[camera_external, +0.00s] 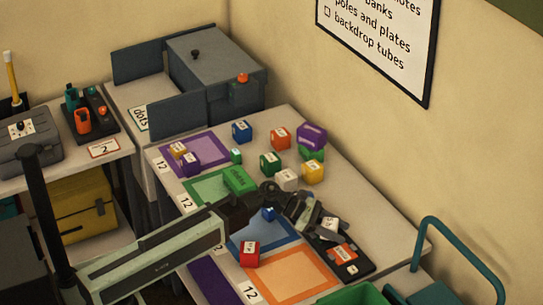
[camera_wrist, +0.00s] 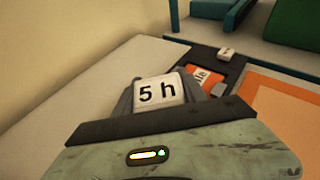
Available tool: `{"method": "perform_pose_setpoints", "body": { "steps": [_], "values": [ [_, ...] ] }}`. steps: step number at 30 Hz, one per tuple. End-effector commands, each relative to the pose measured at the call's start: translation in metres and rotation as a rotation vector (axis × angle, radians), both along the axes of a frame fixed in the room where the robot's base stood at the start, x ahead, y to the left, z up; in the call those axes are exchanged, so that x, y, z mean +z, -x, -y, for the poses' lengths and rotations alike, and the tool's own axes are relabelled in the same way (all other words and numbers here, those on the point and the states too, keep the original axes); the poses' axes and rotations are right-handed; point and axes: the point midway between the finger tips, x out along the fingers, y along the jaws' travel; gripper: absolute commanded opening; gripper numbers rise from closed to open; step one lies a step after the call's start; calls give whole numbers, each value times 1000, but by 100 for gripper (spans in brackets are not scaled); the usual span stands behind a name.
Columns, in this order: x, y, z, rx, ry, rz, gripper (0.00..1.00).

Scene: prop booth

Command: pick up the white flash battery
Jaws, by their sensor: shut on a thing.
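The white flash battery is a white block marked "5 h" (camera_wrist: 158,93), seen between the fingers of my gripper in the wrist view. My gripper (camera_external: 319,219) is shut on it. In the external view a small white part of the block (camera_external: 331,224) shows at the fingers, at the upper end of a black tray. The fingers hide the sides of the block. I cannot tell how far it is above the tray.
The black tray (camera_external: 362,266) holds an orange block (camera_external: 343,252) and a small white piece (camera_external: 352,269). Coloured cubes and a cream cube (camera_external: 287,179) stand farther back. An orange-bordered mat (camera_external: 309,261) lies left of the tray. The wall is right of the table.

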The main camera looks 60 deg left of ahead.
Motion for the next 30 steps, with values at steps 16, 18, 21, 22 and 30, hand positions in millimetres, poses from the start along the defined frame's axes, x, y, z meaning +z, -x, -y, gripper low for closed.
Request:
{"method": "perform_pose_setpoints", "body": {
  "steps": [16, 18, 21, 22, 30],
  "values": [
    [77, 0, 0, 0, 1, 1, 0],
    [90, 0, 0, 0, 1, 1, 0],
    [101, 0, 0, 0, 1, 1, 0],
    [103, 0, 0, 0, 1, 1, 0],
    [88, 0, 3, -1, -45, 1, 0]
  ]
}}
